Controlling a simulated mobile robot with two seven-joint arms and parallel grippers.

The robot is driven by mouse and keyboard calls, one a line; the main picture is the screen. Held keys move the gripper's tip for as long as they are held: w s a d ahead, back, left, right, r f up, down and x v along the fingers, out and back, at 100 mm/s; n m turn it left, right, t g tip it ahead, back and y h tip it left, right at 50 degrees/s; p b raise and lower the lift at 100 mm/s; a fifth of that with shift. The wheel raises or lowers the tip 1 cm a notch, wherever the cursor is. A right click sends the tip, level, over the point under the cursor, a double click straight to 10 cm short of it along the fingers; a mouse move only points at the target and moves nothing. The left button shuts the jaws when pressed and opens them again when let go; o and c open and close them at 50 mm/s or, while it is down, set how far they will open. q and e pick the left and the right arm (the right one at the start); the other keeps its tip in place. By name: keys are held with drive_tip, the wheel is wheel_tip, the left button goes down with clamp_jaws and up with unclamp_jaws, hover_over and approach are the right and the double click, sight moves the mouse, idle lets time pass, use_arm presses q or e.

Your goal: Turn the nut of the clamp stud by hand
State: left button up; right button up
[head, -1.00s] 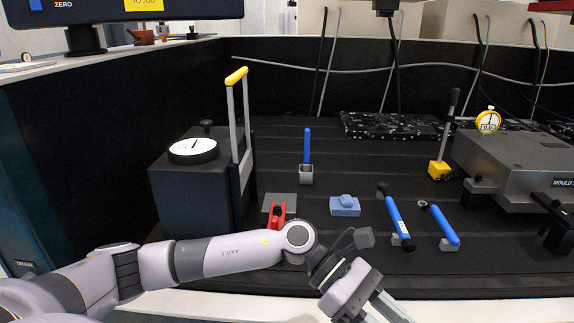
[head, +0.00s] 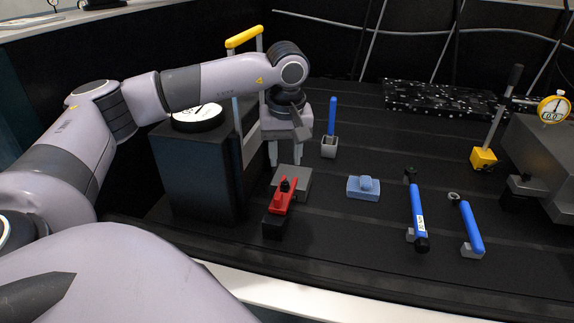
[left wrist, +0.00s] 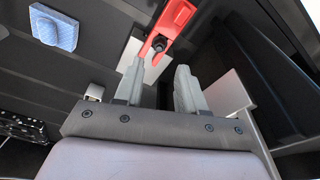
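The red clamp (head: 279,203) sits on a black base at the front of the dark bench, by a grey plate (head: 293,181). The dark nut on its stud (head: 286,185) stands on top of the clamp. In the left wrist view the clamp (left wrist: 177,16) is beyond the fingertips, with the dark nut (left wrist: 159,43) facing the gap between them. My left gripper (head: 286,158) points down behind the clamp, over the grey plate's far side. Its fingers are apart and empty in the left wrist view (left wrist: 158,66). My right gripper is out of view.
A dark box with a round dial (head: 197,115) and a yellow-topped handle (head: 244,37) stand close to my left arm. A blue block (head: 363,187), blue-handled tools (head: 417,208) and an upright blue tool (head: 332,117) lie right. Bench between them is clear.

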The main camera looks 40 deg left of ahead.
sight(285, 183)
use_arm(q)
drive_tip(key=f, duration=0.6)
drive_tip(key=shift+w+a+f, duration=0.25)
drive_tip(key=shift+w+a, duration=0.05)
drive_tip(key=shift+w+f+b, duration=0.1)
drive_tip(key=shift+f+b, duration=0.2)
drive_tip(key=shift+b, duration=0.05)
clamp_jaws()
